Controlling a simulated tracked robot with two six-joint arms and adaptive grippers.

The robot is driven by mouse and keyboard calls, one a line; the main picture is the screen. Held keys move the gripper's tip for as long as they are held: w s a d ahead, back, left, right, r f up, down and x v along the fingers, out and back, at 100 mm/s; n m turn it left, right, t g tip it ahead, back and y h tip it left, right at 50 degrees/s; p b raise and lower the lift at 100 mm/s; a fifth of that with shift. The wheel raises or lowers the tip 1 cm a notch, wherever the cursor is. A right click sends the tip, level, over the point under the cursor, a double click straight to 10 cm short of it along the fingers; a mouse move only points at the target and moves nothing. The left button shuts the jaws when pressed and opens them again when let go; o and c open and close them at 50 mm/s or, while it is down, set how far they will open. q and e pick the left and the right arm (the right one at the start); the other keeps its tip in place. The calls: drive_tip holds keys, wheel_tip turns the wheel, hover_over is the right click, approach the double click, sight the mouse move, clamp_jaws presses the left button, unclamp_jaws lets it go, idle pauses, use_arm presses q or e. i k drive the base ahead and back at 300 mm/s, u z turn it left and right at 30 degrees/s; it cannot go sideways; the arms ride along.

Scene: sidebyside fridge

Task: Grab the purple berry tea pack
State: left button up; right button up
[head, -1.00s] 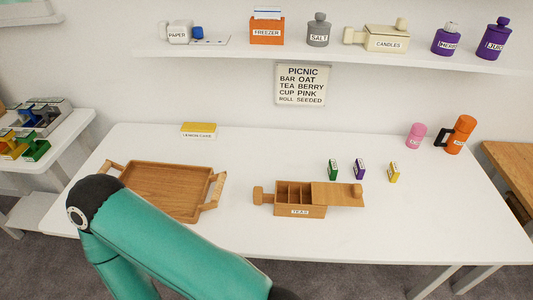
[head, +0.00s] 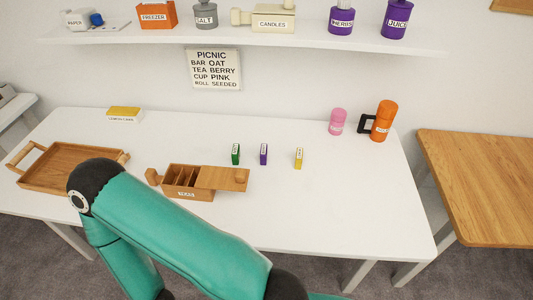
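A small purple pack (head: 264,154) stands upright on the white table, between a green pack (head: 236,154) on its left and a yellow pack (head: 299,158) on its right. Their labels are too small to read. The wooden tea box (head: 187,194) sits just in front and to the left, its sliding lid (head: 221,177) drawn to the right and its compartments partly showing. A teal arm of mine crosses the lower left in front of the table; its gripper is out of view. Neither gripper shows in the head view.
A wooden tray (head: 60,166) lies at the table's left. A pink cup (head: 338,121) and an orange flask (head: 383,121) stand at the back right. A shelf (head: 300,40) with jars runs above. A wooden table (head: 480,185) stands at right. The white table's right front is clear.

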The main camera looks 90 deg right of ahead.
sight(264, 151)
drive_tip(key=z, duration=0.65)
drive_tip(key=k, duration=1.1)
drive_tip(key=z, duration=0.7)
